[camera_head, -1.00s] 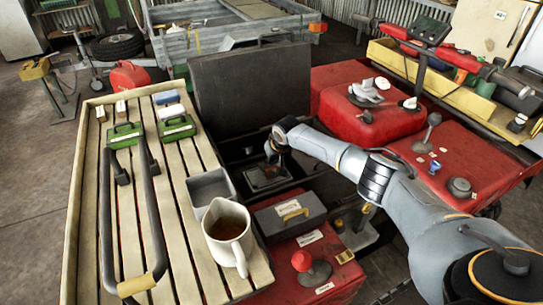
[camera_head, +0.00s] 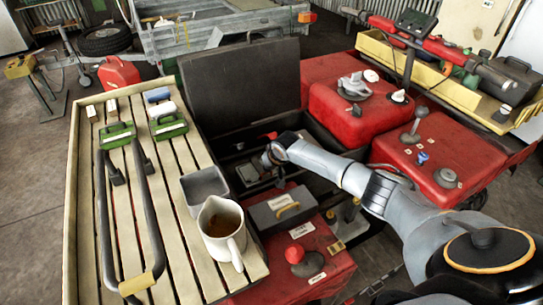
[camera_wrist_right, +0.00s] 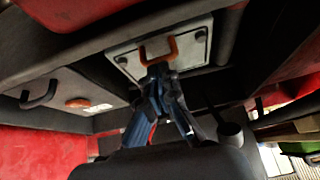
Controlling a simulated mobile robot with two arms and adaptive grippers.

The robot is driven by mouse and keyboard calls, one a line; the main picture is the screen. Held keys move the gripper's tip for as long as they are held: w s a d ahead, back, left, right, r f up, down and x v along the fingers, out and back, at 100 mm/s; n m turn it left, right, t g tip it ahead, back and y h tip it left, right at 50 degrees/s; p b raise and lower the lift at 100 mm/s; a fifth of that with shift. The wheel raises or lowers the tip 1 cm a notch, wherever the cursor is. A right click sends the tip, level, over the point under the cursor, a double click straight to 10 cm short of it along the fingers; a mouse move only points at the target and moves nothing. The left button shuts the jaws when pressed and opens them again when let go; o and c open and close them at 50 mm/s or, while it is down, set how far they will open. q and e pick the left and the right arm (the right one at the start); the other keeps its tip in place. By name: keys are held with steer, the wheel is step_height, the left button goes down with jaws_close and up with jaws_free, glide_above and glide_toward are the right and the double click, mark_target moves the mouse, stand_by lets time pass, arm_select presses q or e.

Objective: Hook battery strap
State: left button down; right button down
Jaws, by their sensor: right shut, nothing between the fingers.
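The battery area lies inside the open black box (camera_head: 228,148), where a dark grey block (camera_head: 248,174) shows beside my right gripper (camera_head: 268,158). In the right wrist view, a light grey panel (camera_wrist_right: 190,48) with dark round corner fittings carries an orange loop (camera_wrist_right: 158,46). My right gripper (camera_wrist_right: 160,72) is shut and empty, its blue fingers just below the loop. I cannot tell whether they touch it. The strap cannot be made out clearly. My left gripper is not in view.
A raised black lid (camera_head: 242,82) stands behind the box. A slatted rack (camera_head: 80,220) on the left holds a mug (camera_head: 222,243), a grey tray (camera_head: 201,185) and green cases. Red bodywork (camera_head: 445,165) lies right.

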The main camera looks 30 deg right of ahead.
steer(key=v, duration=1.1)
